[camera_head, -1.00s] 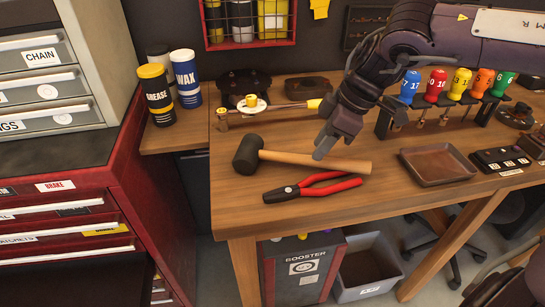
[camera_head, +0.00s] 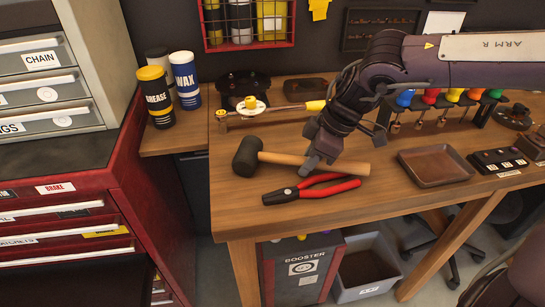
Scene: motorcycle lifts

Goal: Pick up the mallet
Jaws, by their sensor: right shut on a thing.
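The mallet (camera_head: 280,158) has a black head (camera_head: 247,157) and a light wooden handle. It lies on the wooden workbench with its head to the left and handle pointing right. My right gripper (camera_head: 310,163) reaches down from the upper right and is shut on the mallet's handle, around its middle. The fingers hide a short part of the handle. The mallet still appears to rest at bench level. My left gripper is not in view.
Red-handled pliers (camera_head: 312,188) lie just in front of the mallet. A brown tray (camera_head: 436,166) sits to the right, with a rack of colored-handled drivers (camera_head: 430,97) behind it. A yellow-handled tool (camera_head: 270,112) lies behind the mallet. Grease (camera_head: 157,97) and wax (camera_head: 185,80) cans stand left.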

